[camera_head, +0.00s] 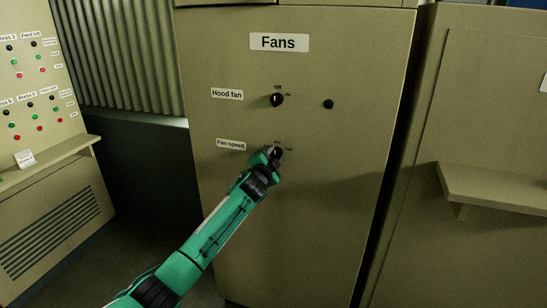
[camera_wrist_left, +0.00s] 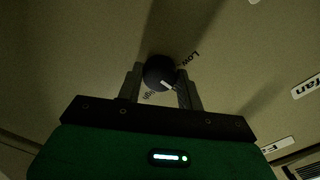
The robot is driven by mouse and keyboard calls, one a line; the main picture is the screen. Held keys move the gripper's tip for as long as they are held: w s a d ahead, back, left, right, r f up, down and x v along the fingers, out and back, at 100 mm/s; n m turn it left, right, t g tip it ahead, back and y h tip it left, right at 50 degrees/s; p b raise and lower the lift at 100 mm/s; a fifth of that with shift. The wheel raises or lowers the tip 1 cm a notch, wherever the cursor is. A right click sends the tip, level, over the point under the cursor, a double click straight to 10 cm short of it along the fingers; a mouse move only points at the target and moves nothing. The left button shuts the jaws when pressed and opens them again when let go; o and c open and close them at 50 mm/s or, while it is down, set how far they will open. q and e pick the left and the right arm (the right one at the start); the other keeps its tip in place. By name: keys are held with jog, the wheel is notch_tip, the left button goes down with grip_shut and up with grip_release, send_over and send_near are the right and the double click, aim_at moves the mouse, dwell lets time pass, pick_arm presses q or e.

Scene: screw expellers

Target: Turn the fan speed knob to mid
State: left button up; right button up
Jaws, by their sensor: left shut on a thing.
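The fan speed knob (camera_head: 278,152) is a small black round knob on the beige cabinet front, right of the "Fan speed" label (camera_head: 231,144). My left gripper (camera_head: 271,156) reaches it from below left and partly hides it in the head view. In the left wrist view the knob (camera_wrist_left: 159,71) sits between the two fingers, which are shut on its sides. A white pointer mark (camera_wrist_left: 167,85) shows on the knob, between the "Low" text (camera_wrist_left: 194,57) and the partly hidden "High" text (camera_wrist_left: 149,97). My right gripper is not in view.
The hood fan knob (camera_head: 277,100) is above, with a black round button (camera_head: 328,104) to its right. A "Fans" sign (camera_head: 279,42) is at the top. A shelf (camera_head: 492,187) juts out at right, and a button panel (camera_head: 33,75) stands at left.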

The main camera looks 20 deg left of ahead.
pick_arm(q)
jog(key=shift+m, duration=0.3)
dwell(0.4)
jog(key=o, duration=1)
jog(key=shift+s, duration=0.15)
jog(key=shift+s+f, duration=0.1)
jog(key=shift+s, duration=0.2)
jog(key=s+b, duration=0.3)
jog(key=s, duration=1)
jog(key=shift+a, duration=0.2)
